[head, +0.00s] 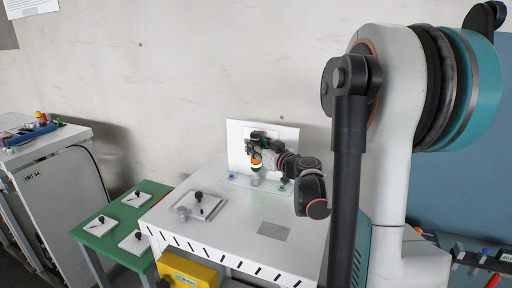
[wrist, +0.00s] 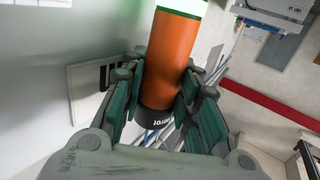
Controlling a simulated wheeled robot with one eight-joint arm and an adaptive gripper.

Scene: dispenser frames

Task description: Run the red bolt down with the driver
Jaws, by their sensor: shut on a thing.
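My gripper (head: 258,144) is at the white upright panel (head: 287,137) on top of the white cabinet. It is shut on the driver (head: 256,162), which has an orange body and a pale green band. The driver stands roughly upright above a light grey cylindrical part. In the wrist view, my gripper's fingers (wrist: 164,88) close on both sides of the driver's orange body (wrist: 172,55), with its black end showing below. I cannot make out the red bolt in either view, nor whether the driver touches it.
A blue piece (head: 232,177) and a green piece (head: 283,187) flank the driver. A white plate with a dark knob (head: 206,208) lies on the cabinet top (head: 235,238). A green table (head: 110,240) with several similar plates stands left. A yellow box (head: 176,268) is at the front.

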